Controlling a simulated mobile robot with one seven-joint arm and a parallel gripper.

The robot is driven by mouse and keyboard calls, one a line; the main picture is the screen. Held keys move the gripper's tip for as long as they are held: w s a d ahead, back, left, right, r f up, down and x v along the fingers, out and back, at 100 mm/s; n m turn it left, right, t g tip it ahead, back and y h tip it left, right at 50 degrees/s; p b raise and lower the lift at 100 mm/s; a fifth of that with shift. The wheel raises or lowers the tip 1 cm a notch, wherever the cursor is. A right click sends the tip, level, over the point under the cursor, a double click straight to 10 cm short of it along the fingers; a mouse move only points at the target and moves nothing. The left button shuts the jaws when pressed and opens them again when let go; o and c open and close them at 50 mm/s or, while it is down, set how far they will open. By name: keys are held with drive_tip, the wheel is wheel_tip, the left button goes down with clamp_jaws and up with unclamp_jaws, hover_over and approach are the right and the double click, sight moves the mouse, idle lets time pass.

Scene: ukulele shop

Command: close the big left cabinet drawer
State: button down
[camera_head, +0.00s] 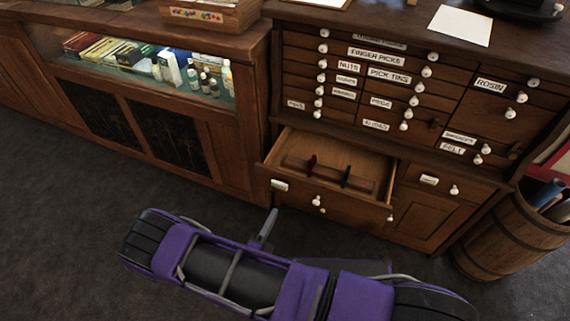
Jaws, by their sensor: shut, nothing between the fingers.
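The big left cabinet drawer (335,203) is pulled out at the lower left of the wooden cabinet (405,150). A grey narrow tip, seemingly my gripper (268,223), rises from behind the arm near the drawer's lower left front corner. It looks shut and empty; most of it is hidden. I cannot tell whether it touches the drawer.
Several small labelled drawers stand above the open one. A shut drawer (438,184) and a door are to its right. A glass display counter (215,130) stands at left, a wooden barrel (508,238) at right. The dark carpet (60,215) at left is clear.

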sight(292, 178)
drive_tip(key=x, duration=1.2)
drive_tip(key=shift+w+d, duration=0.15)
drive_tip(key=shift+w, duration=0.15)
